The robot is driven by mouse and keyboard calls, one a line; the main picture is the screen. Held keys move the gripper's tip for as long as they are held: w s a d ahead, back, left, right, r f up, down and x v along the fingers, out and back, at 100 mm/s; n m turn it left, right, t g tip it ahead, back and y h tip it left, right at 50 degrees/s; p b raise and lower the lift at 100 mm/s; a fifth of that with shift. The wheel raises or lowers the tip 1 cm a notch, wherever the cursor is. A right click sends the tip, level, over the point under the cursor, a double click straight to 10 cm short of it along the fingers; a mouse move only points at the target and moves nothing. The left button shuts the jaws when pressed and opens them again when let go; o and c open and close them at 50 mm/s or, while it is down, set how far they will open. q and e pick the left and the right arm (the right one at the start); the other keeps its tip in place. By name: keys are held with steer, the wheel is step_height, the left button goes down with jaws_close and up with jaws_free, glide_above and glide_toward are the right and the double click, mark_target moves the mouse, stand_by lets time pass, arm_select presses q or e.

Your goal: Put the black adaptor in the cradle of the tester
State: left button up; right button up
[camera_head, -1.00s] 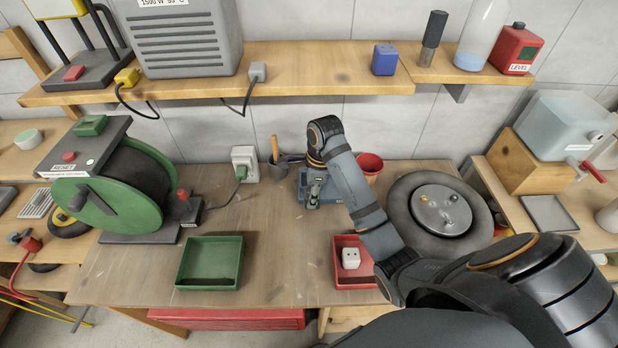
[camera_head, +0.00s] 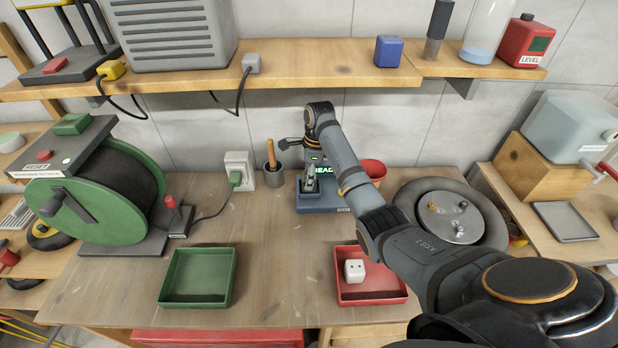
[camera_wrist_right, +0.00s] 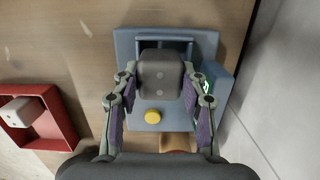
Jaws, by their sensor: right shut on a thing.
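The blue tester (camera_head: 325,208) stands at the back middle of the bench, with a green-lit display (camera_head: 323,170) partly hidden by my arm. My right gripper (camera_head: 311,182) is low over it. In the right wrist view my right gripper (camera_wrist_right: 160,72) is shut on the black adaptor (camera_wrist_right: 160,82), one finger on each side. The adaptor shows two pale dots and overlaps the cradle (camera_wrist_right: 180,45) of the tester. I cannot tell whether it touches the cradle floor. A yellow button (camera_wrist_right: 152,116) shows beside it. My left gripper is out of view.
A red tray (camera_head: 372,293) with a white adaptor (camera_head: 354,270) lies in front, a green tray (camera_head: 198,278) to its left. A red pot (camera_head: 374,171) and a grey cup with a wooden handle (camera_head: 272,175) flank the tester. A wall shelf (camera_head: 300,75) runs above.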

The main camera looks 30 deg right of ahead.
steer(key=shift+w+f, duration=0.1)
steer(key=shift+f, duration=0.35)
steer(key=shift+w+d+f, duration=0.15)
steer(key=shift+f, duration=0.25)
steer(key=o, duration=1.1)
steer(key=shift+f, duration=0.1)
steer(key=shift+o, duration=0.2)
steer(key=r, duration=0.4)
steer(key=r+b, duration=0.1)
steer(key=r, duration=0.2)
steer(key=shift+s+d, duration=0.2)
steer(key=shift+d, duration=0.15)
steer(key=shift+r, duration=0.35)
